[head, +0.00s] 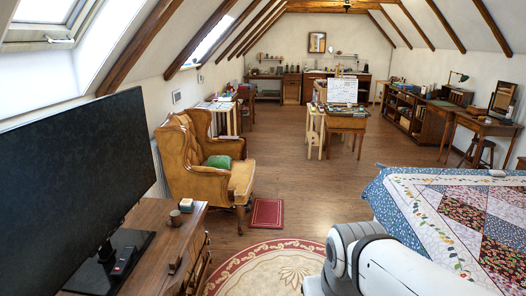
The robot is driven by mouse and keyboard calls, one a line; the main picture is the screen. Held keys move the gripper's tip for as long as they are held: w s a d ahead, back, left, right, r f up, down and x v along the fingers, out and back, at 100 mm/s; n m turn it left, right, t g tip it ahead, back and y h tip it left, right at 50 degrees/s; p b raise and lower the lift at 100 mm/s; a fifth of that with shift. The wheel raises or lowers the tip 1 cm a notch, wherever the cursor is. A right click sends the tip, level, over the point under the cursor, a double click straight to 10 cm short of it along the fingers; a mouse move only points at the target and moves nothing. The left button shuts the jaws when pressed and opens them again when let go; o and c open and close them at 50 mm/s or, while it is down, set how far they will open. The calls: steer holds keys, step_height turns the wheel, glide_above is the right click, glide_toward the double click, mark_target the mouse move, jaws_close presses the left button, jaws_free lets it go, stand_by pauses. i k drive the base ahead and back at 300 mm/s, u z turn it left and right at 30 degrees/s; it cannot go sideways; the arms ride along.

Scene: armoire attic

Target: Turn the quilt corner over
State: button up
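The patchwork quilt (424,205) lies over a bed at the lower right of the head view. It has a blue floral border, a white band with leaf pattern and a patchwork middle. Its near left corner toward the rug is hidden behind my white arm. The far left corner hangs over the bed's edge and looks unfolded. My arm reaches in from the bottom right, in front of the quilt's left side. My gripper is not in view.
A round cream and red rug (275,265) lies in front. A tan armchair (198,160) with a green cushion (219,161) stands left of centre. A wooden stand with a television (85,180) fills the lower left. Open wooden floor (310,195) runs between armchair and bed.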

mark_target(409, 182)
steer(key=z, duration=0.05)
steer(key=i, duration=1.55)
steer(key=z, duration=0.6)
steer(key=i, duration=1.55)
steer(key=z, duration=0.6)
steer(key=i, duration=0.9)
steer(key=z, duration=0.3)
